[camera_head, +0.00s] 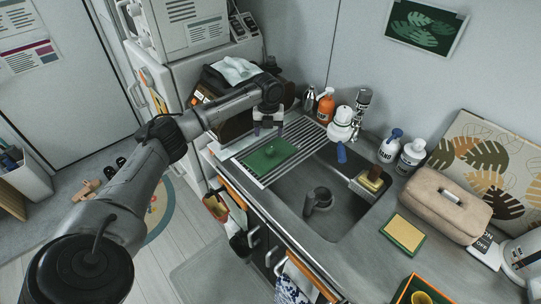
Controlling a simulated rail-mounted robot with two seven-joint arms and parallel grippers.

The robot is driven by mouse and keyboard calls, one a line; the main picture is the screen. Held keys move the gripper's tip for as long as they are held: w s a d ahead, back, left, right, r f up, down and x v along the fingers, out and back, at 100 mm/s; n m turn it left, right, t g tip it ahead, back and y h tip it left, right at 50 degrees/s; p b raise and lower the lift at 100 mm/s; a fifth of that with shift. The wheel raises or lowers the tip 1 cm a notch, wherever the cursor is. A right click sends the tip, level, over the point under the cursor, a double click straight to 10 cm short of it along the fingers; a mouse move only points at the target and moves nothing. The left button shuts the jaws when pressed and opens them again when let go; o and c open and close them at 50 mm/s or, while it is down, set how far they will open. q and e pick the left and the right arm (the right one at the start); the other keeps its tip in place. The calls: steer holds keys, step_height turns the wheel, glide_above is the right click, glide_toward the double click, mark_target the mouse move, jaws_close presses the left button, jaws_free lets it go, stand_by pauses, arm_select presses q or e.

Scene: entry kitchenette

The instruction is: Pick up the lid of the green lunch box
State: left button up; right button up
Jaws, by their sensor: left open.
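A flat green rectangular lid (262,160) with a small knob on top lies on the ribbed drainboard left of the sink. My left gripper (268,131) is open and points down just above and behind the lid's far part, apart from it as far as I can tell. Nothing shows between its fingers. A green open box (400,297) with an orange-toned rim and something yellow inside is cut off by the bottom edge at the right; I cannot tell for sure that it is the lunch box. My right gripper is not in view.
The sink (330,225) lies right of the drainboard (308,134). An orange bottle (326,106) and a white faucet unit (342,124) stand behind. A yellow-green sponge (404,233) and a beige case (446,203) are on the right counter. Pump bottles (390,147) stand near the wall.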

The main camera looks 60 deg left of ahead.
mark_target(270, 148)
arm_select(q)
step_height(270, 148, down, 4)
steer(key=shift+f, duration=0.1)
steer(key=f, duration=0.3)
steer(key=shift+w+d+f, duration=0.15)
steer(key=shift+w+f, duration=0.15)
steer(key=shift+f, duration=0.75)
steer(key=shift+c, duration=0.4)
steer(key=c, duration=0.9)
